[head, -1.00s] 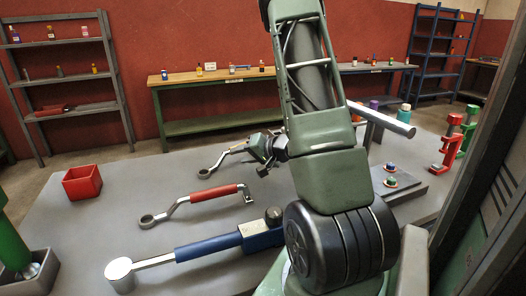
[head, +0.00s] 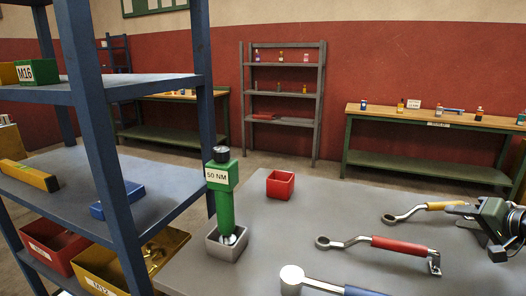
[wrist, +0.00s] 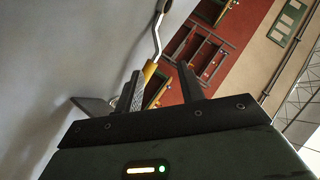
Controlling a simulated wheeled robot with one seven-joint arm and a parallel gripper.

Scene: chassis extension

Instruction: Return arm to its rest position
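My gripper (head: 478,228) is at the right edge of the head view, above the grey table (head: 300,222), close to a yellow-handled wrench (head: 446,206). In the wrist view my gripper (wrist: 160,70) has its two dark fingers apart. The wrench's yellow handle (wrist: 150,69) shows beyond them, near the left finger, and no grip on it is visible. Most of my arm is outside the head view.
A red-handled wrench (head: 398,246) and a blue-handled tool (head: 290,278) lie on the table. A green 50 NM tool (head: 222,190) stands in a grey holder, near a red bin (head: 280,184). A blue shelf (head: 95,130) stands at left.

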